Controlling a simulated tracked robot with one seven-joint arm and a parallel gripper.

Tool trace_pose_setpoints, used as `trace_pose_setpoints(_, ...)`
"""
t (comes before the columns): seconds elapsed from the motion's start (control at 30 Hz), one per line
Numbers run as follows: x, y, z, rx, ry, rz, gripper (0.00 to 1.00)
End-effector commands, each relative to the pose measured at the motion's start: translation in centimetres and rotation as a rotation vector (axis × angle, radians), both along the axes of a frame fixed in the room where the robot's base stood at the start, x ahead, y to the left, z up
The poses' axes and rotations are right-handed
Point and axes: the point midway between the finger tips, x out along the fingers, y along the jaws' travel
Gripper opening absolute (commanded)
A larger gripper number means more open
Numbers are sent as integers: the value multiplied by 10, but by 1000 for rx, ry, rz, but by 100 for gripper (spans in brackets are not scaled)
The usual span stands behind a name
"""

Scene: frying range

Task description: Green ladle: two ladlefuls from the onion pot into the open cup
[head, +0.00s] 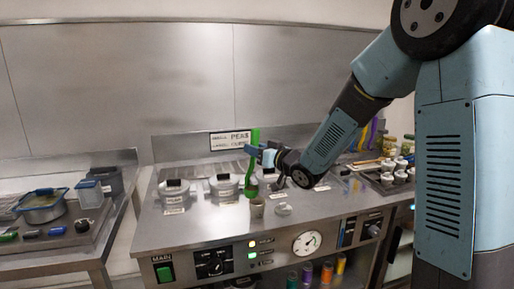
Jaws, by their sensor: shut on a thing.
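My gripper (261,155) is shut on the handle of the green ladle (255,136), which hangs upright with its bowl low. The ladle's bowl (250,191) is just above and left of the open cup (257,208), near the counter's front. I cannot tell whether the bowl holds anything or touches the cup. Lidded pots stand in a row behind: one at the left (174,190), one in the middle (223,186), and one partly hidden behind the ladle (265,177). Their labels are too small to read, so I cannot tell which is the onion pot. The cup's contents are not visible.
A small white round piece (283,209) lies right of the cup. A sign (230,141) stands behind the pots. Several small cups (398,171) sit at the right, beyond my arm. A side table at the left holds a blue pan (42,207) and a clear bin (88,194).

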Motion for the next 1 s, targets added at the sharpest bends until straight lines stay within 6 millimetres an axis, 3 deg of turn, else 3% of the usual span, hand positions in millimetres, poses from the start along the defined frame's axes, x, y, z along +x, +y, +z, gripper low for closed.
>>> trace_pose_setpoints(0.53, 25, -40, -5, 298, 177, 1, 4)
trace_pose_setpoints(1.0, 43, -71, -28, 540, 322, 0, 4)
